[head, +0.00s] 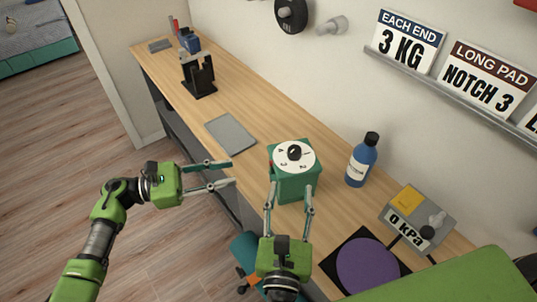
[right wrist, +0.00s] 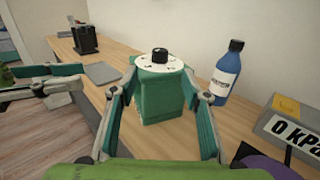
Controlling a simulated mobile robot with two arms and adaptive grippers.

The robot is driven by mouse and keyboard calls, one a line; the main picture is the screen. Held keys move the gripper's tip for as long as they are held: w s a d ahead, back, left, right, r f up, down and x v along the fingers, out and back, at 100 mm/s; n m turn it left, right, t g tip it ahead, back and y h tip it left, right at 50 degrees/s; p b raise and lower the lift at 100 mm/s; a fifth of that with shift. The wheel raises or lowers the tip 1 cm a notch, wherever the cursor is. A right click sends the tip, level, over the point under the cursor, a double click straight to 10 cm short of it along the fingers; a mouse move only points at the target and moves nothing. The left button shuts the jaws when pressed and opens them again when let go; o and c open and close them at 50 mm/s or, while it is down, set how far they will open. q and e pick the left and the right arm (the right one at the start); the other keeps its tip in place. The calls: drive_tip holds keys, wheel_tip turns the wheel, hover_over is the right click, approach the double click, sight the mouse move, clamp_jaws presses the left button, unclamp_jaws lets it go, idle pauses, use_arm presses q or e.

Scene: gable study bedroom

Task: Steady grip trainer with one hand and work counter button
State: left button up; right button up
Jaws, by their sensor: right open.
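The grip trainer appears to be the green block (head: 296,187) with a white numbered dial and black knob on top, upright near the table's front edge. It also shows in the right wrist view (right wrist: 158,97). A small red part shows at its left side in the head view; I cannot tell whether this is the counter button. My right gripper (head: 290,196) is open, its fingers either side of the block's near part; in the right wrist view (right wrist: 160,98) gaps show beside it. My left gripper (head: 233,173) is open and empty, left of the block and apart from it.
A blue bottle (head: 361,162) stands right of the block. A grey gauge box (head: 417,216) reading 0 kPa and a purple round pad (head: 367,263) lie further right. A grey flat plate (head: 230,134) and a black stand (head: 199,77) are to the left along the wooden table (head: 270,104).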

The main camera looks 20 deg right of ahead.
sight(294, 155)
drive_tip(key=x, duration=1.3)
drive_tip(key=shift+w+d, duration=0.15)
drive_tip(key=shift+w, duration=0.1)
drive_tip(key=shift+r, duration=0.1)
clamp_jaws()
use_arm(q)
clamp_jaws()
idle(1.4)
